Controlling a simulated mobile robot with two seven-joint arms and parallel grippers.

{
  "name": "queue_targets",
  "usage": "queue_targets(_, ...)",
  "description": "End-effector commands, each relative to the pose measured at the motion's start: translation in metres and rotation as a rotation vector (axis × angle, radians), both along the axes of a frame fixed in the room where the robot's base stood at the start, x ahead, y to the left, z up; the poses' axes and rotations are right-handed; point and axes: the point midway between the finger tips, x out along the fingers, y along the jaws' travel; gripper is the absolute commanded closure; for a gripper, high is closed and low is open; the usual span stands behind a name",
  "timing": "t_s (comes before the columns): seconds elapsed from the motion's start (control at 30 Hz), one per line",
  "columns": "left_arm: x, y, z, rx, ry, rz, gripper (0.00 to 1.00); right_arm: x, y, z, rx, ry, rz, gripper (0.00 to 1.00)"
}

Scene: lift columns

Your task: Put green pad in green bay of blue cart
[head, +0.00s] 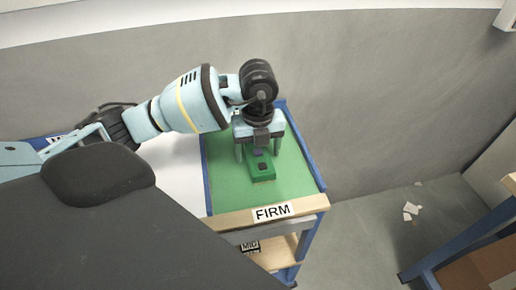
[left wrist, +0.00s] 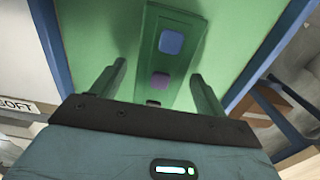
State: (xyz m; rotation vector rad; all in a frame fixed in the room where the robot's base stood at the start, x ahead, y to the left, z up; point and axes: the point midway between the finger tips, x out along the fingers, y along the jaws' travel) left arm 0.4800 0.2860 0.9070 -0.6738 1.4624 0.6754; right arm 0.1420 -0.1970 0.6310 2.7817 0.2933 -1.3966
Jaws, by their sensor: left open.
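The green pad (head: 262,169) lies on the green bay (head: 222,184) of the blue cart (head: 309,160). In the left wrist view the pad (left wrist: 148,45) shows a blue square and a purple square on its top. My left gripper (head: 255,152) is above the pad's far end, pointing down. Its two fingers are open, one on each side of the pad in the left wrist view (left wrist: 156,85), with nothing gripped. The green bay also shows around it (left wrist: 232,30). I cannot tell whether the fingers touch the pad. My right gripper is in neither view.
A "FIRM" label (head: 272,212) is on the cart's front edge, with a lower "MID" shelf label (head: 250,246) below. A white bay (head: 180,165) adjoins on the left. A grey wall stands behind. Another blue-framed unit (head: 450,243) is at right, with white scraps (head: 411,209) on the floor.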

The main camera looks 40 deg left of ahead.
Motion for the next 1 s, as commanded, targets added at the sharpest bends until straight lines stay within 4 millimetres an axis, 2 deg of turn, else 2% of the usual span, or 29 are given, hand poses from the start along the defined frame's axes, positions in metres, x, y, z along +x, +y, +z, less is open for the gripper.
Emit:
queue_targets(0.27,0.001,0.000,0.009,-0.002,-0.002,0.000,0.26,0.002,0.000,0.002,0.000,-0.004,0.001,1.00)
queue_targets(0.37,0.001,0.000,0.024,-0.001,-0.004,0.000,0.26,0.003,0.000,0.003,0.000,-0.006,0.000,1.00)
queue_targets(0.8,0.001,0.000,0.108,0.000,-0.006,0.001,0.26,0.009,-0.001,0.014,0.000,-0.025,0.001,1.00)
queue_targets(1.0,0.000,0.000,0.123,-0.001,-0.002,0.000,0.26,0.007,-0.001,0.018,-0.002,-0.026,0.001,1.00)
